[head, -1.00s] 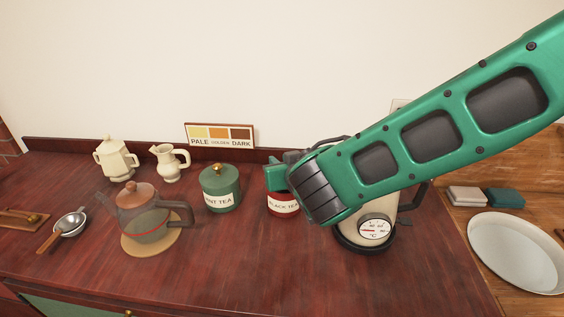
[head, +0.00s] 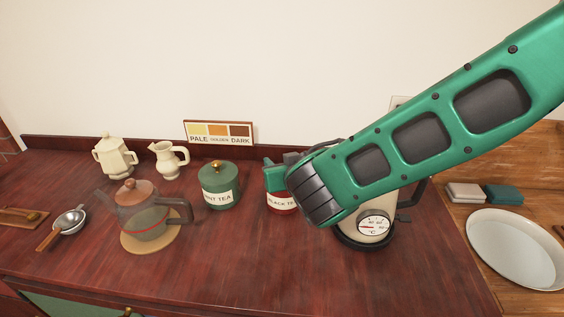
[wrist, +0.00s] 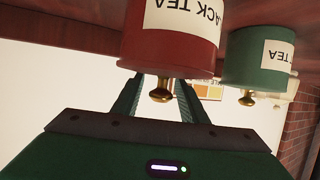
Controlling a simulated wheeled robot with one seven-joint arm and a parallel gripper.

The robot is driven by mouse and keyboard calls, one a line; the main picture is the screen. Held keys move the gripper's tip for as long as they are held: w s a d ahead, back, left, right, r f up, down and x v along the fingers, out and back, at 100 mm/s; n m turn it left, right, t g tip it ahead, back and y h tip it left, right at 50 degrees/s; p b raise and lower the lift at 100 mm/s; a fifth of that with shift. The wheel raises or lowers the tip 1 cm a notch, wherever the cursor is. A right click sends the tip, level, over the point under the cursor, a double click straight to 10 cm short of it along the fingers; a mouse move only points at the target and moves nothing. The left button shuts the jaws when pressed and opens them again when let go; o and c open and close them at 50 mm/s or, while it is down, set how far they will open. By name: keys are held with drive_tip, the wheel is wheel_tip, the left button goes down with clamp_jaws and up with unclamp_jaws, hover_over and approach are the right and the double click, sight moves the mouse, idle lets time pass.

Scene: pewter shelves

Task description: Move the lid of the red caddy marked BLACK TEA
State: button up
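The red caddy (head: 280,204) marked BLACK TEA stands on the dark red counter, its upper part hidden behind my gripper in the head view. In the wrist view, which is upside down, the red caddy (wrist: 170,40) shows with its red lid (wrist: 168,69) on and a brass knob (wrist: 162,90). My gripper (wrist: 162,88) has its two fingers apart, one on either side of the knob, with gaps visible. In the head view my gripper (head: 275,176) is over the caddy's top; its fingertips are hidden.
The green MINT TEA caddy (head: 219,188) stands left of the red one. A kettle with a dial (head: 372,226) stands close on the right, partly behind my arm. A glass teapot (head: 145,214) sits farther left. The counter's front middle is clear.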

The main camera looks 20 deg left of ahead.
drive_tip(key=shift+r, duration=0.15)
drive_tip(key=shift+r, duration=0.35)
drive_tip(key=v, duration=1.2)
drive_tip(key=shift+r, duration=0.2)
